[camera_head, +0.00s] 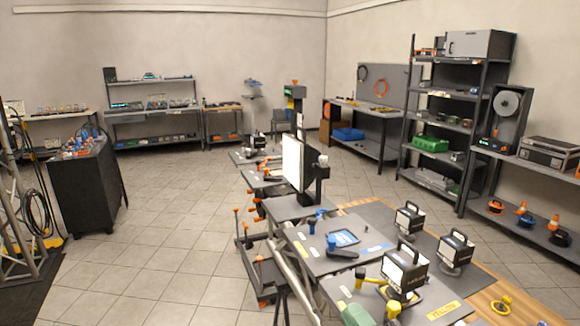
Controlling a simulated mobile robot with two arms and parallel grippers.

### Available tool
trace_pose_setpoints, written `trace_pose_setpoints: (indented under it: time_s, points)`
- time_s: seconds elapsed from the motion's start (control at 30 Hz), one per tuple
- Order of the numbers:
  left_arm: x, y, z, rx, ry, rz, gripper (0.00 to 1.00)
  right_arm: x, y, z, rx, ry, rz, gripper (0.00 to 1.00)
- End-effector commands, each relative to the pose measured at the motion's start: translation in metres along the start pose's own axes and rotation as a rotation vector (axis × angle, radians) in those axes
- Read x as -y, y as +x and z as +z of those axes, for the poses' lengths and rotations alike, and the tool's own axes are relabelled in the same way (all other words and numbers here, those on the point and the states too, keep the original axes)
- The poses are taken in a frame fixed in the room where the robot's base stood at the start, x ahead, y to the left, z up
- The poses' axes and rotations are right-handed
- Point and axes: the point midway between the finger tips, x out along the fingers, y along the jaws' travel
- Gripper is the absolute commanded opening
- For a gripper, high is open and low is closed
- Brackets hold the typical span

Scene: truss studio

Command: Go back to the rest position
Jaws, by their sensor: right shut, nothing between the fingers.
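I cannot make out my right gripper clearly enough to place it against the bench. It is shut with nothing between its fingers. My left gripper is not in view. The nearest surface is a long workbench at the lower right with grey mats (321,259) and a wooden top (480,284). Several black boxy lamps (411,219) stand on it.
A dark cabinet (80,192) with tools on top stands at the left, beside a metal truss. A grey shelf rack (449,107) and side bench (545,239) line the right wall. Open tiled floor (165,235) lies in the middle left.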

Motion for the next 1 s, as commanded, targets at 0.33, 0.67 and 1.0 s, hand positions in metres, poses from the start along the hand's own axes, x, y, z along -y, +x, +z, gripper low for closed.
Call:
trace_pose_setpoints:
  time_s: [0.33, 0.67, 1.0]
  points:
    - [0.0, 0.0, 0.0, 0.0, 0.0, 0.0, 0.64, 0.068, -0.149, 0.07, 0.976, 0.671, -0.175, 0.0]
    - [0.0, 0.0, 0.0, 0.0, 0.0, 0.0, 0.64, 0.113, -0.264, 0.035, 1.449, 0.968, -0.477, 0.0]
    - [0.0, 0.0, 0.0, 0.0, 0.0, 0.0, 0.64, 0.163, -0.311, 0.027, 1.624, 1.063, -0.647, 0.0]
